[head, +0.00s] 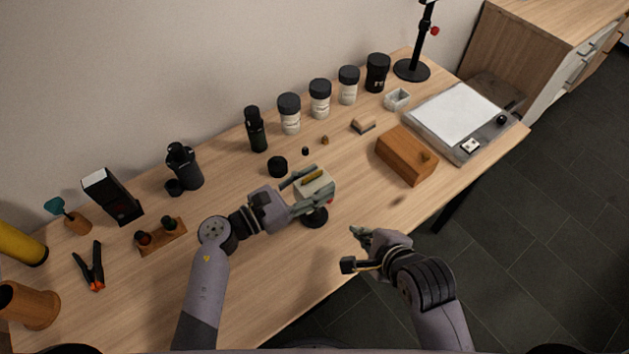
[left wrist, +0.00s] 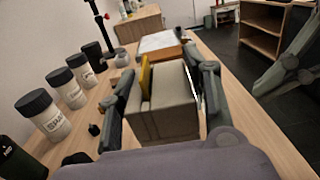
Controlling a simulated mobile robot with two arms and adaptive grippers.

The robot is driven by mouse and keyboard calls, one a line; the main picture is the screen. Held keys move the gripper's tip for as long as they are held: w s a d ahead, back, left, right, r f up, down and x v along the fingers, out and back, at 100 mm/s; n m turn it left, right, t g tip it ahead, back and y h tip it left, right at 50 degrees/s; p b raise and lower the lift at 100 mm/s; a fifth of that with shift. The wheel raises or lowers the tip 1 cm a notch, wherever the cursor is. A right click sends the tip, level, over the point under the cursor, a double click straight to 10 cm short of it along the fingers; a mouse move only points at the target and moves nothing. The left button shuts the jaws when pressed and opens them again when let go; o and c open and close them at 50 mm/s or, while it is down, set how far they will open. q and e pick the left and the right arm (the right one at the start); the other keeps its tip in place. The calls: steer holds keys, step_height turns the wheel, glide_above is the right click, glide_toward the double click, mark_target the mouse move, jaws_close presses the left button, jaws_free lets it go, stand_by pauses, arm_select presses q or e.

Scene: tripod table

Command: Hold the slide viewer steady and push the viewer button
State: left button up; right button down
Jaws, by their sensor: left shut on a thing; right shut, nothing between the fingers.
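The slide viewer (head: 318,187) is a beige box with a yellow slide (head: 313,176) at its top. It is over a dark round base (head: 316,217) near the table's front edge, and a small red spot, likely the button (head: 330,201), shows on its near right side. My left gripper (head: 314,190) is shut on the viewer. In the left wrist view, the fingers flank the beige box (left wrist: 163,108), with the yellow slide (left wrist: 145,78) upright at its left. My right gripper (head: 357,232) is shut and empty, right of and nearer than the viewer, apart from it.
A wooden box (head: 402,158) and a light panel (head: 452,112) are to the right on the table (head: 250,295). Several black-capped jars (head: 289,115) line the back. A wooden slide holder (head: 160,237) and a clamp (head: 92,266) are to the left.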

arm_select(q)
steer(key=o, duration=1.4)
steer(key=shift+c, duration=0.2)
steer(key=shift+o, duration=0.2)
steer(key=shift+s+a+f, duration=0.1)
